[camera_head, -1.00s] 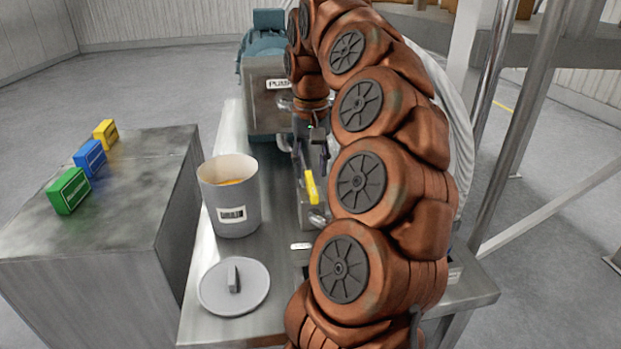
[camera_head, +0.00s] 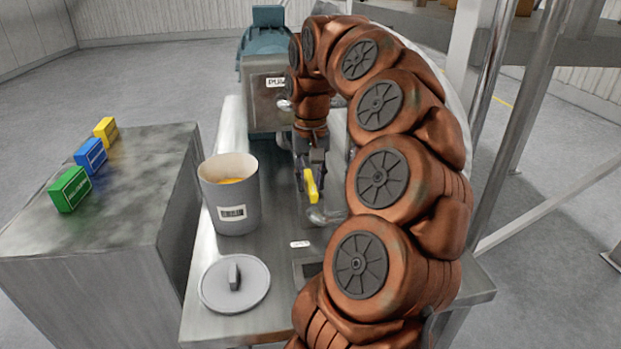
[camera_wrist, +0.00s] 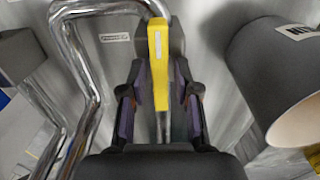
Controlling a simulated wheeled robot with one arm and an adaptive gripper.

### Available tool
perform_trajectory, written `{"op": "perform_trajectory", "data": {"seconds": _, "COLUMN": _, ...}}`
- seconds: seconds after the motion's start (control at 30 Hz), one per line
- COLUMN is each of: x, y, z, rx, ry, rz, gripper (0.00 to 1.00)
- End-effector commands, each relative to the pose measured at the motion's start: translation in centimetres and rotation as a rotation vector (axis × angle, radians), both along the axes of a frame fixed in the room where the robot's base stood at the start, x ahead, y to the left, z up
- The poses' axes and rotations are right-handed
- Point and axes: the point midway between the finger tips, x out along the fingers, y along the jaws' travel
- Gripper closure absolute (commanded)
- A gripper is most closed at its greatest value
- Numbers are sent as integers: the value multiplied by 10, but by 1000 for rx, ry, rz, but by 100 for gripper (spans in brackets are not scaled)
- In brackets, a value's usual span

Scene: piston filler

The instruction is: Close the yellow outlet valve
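The yellow outlet valve handle (camera_head: 311,186) is below my gripper (camera_head: 311,158) in the head view, at the front of the filler. In the wrist view the yellow handle (camera_wrist: 158,52) stands lengthwise in the middle, with a metal stem below it. The two dark fingers of my gripper (camera_wrist: 161,92) are on either side of the handle, with narrow gaps seeming to remain, so it looks open around the handle. Whether a finger touches it is hard to tell. My arm hides part of the filler in the head view.
A grey container (camera_head: 231,205) with orange contents stands left of the valve; its lid (camera_head: 234,285) lies in front. Bent chrome pipes (camera_wrist: 85,75) run left of the handle in the wrist view. A side cabinet (camera_head: 115,235) carries green, blue and yellow boxes.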

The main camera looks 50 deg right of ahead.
Motion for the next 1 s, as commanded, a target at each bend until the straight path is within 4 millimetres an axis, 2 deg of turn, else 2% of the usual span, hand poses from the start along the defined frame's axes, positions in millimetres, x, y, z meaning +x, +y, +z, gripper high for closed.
{"op": "perform_trajectory", "data": {"seconds": 0.03, "x": 0, "y": 0, "z": 0, "rx": 0, "ry": 0, "rz": 0, "gripper": 77}}
{"op": "perform_trajectory", "data": {"seconds": 0.27, "x": 0, "y": 0, "z": 0, "rx": 0, "ry": 0, "rz": 0, "gripper": 100}}
{"op": "perform_trajectory", "data": {"seconds": 0.67, "x": 0, "y": 0, "z": 0, "rx": 0, "ry": -1, "rz": 19, "gripper": 100}}
{"op": "perform_trajectory", "data": {"seconds": 1.0, "x": 1, "y": 0, "z": -1, "rx": -2, "ry": -5, "rz": 200, "gripper": 100}}
